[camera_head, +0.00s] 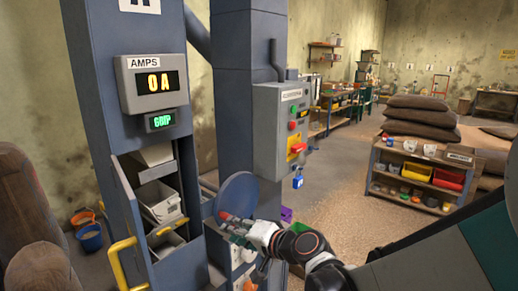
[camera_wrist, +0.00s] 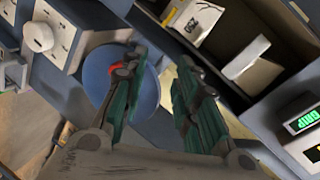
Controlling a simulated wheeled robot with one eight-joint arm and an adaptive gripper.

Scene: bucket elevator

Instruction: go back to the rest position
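My arm reaches in from the lower right of the head view.
The elevator casing (camera_head: 98,40) has an open door and pale buckets (camera_head: 158,200) inside. A yellow handle (camera_head: 118,265) juts out at the front.

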